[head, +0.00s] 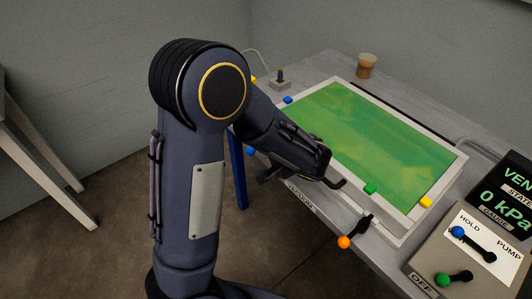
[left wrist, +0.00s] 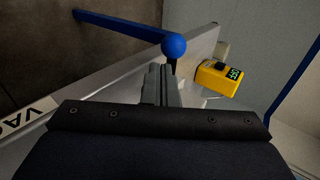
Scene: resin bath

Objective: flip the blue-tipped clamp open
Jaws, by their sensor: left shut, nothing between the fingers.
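The blue-tipped clamp shows its blue ball (left wrist: 174,46) at the front edge of the table in the left wrist view. A short dark stem shows under the ball; the rest of the clamp is hidden. In the head view its blue tip (head: 250,152) shows just past my forearm. My left gripper (left wrist: 160,78) is shut and empty, its fingertips pointing at the ball from close by. I cannot tell if they touch it. In the head view the left gripper (head: 265,177) is low by the table's front edge. My right gripper is not in view.
An orange-tipped clamp (head: 344,242) juts from the front edge. The green resin bath (head: 385,135) fills the middle of the table. A control console (head: 470,250) with levers stands at the right. A yellow box (left wrist: 218,78) with a display sits beyond the ball. A cup (head: 367,65) stands at the back.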

